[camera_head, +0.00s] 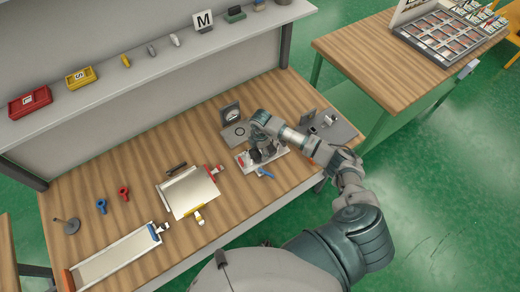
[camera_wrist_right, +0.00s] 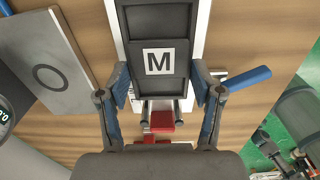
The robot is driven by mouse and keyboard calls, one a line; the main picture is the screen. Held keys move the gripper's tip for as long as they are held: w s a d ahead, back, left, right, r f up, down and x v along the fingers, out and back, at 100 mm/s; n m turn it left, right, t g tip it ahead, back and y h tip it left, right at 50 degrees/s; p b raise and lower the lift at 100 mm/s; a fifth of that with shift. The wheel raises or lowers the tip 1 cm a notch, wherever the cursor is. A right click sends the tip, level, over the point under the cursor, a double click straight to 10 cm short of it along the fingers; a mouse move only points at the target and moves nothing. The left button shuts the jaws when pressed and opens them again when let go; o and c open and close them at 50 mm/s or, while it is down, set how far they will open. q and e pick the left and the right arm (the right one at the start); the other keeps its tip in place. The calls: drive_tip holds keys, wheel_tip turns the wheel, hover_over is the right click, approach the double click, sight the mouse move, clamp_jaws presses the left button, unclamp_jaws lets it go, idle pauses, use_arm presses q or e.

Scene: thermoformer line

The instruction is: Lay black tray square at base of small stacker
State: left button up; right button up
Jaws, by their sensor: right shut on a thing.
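The black tray (camera_wrist_right: 158,22) carries a white M label and sits between the fingers of my right gripper (camera_wrist_right: 160,84), which is shut on it. The tray looks square to the white body of the small stacker (camera_wrist_right: 203,35), which shows along both its sides. I cannot tell whether the tray rests on the base. A red part (camera_wrist_right: 160,122) of the stacker shows between the fingers. In the head view my right gripper (camera_head: 257,154) is low over the stacker (camera_head: 277,158) and hides most of the tray. My left gripper is not in view.
A grey plate with a ring (camera_head: 236,134) lies close left of the stacker. A larger white stacker (camera_head: 190,193) and a long white one (camera_head: 112,258) are further left. A blue lever (camera_wrist_right: 248,78) sticks out beside the right finger. The shelf (camera_head: 150,75) runs behind.

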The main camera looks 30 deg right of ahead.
drive_tip(key=shift+f, duration=0.2)
drive_tip(key=o, duration=1.6)
drive_tip(key=shift+r, duration=0.1)
wheel_tip(320, 180, up, 12)
drive_tip(key=shift+d+f, duration=0.1)
drive_tip(key=shift+f, duration=0.05)
